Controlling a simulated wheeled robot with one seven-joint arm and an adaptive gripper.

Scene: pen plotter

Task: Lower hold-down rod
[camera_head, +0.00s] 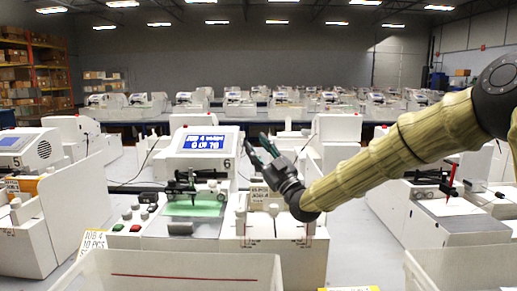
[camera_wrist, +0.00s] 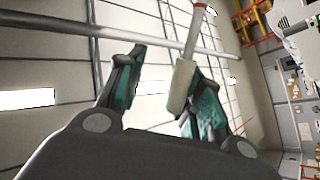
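The plotter numbered 6 (camera_head: 205,143) stands at centre left in the head view, with a lit blue screen. A dark bar with black fittings (camera_head: 195,187) crosses above its green sheet (camera_head: 193,208); I cannot tell for sure whether this is the hold-down rod. My gripper (camera_head: 262,150) is raised to the right of the screen, its fingers apart and pointing up and left. In the wrist view the fingers (camera_wrist: 163,62) are also apart. A pale cylinder on a thin shaft (camera_wrist: 183,85) shows beside the right finger; whether it touches is unclear.
A white bin (camera_head: 180,262) stands in front, and another bin (camera_head: 465,268) is at right. A white block with pale posts (camera_head: 272,245) sits below my gripper. Another plotter with a red pen (camera_head: 451,180) is at right. Rows of plotters fill the back.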

